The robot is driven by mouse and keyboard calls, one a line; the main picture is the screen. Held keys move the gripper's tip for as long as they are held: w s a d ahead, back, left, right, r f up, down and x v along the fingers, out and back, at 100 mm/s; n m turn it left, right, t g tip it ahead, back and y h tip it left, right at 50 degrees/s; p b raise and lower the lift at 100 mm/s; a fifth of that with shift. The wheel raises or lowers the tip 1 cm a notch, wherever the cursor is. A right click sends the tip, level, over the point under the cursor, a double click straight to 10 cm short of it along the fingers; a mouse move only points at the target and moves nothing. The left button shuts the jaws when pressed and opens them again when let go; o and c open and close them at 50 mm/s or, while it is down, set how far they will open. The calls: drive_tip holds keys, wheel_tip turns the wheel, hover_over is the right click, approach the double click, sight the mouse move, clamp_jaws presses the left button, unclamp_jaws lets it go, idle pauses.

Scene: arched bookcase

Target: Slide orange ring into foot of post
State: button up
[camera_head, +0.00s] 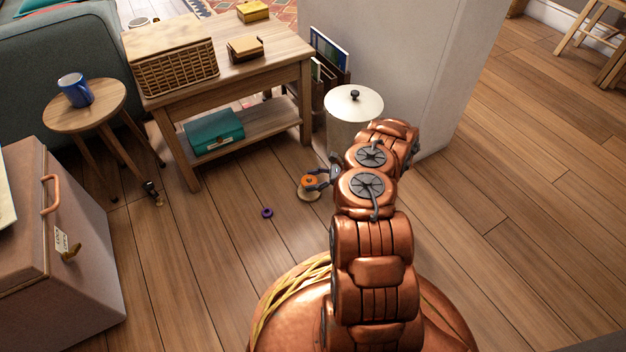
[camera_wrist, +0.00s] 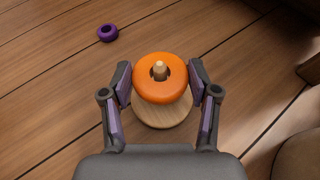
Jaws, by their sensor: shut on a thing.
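The orange ring (camera_wrist: 160,88) is between the two fingers of my gripper (camera_wrist: 160,84) in the wrist view, with the fingers against its sides. The tip of the wooden post (camera_wrist: 159,70) shows through the ring's hole, so the ring is around the post. The post's round pale wooden base (camera_wrist: 163,113) shows below the ring; how high the ring sits above it is hard to tell. In the head view, the orange ring (camera_head: 309,181) and my gripper (camera_head: 316,180) are low over the base (camera_head: 308,195) on the floor.
A purple ring (camera_head: 267,213) lies on the floor to the left, also in the wrist view (camera_wrist: 108,33). A white-lidded bin (camera_head: 352,105) and a wooden side table (camera_head: 262,72) stand behind.

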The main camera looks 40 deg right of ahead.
drive_tip(key=shift+f+b, duration=0.4)
drive_tip(key=shift+f, duration=1.7)
drive_tip(key=o, duration=1)
drive_tip(key=v, duration=1.2)
drive_tip(key=shift+d, duration=0.1)
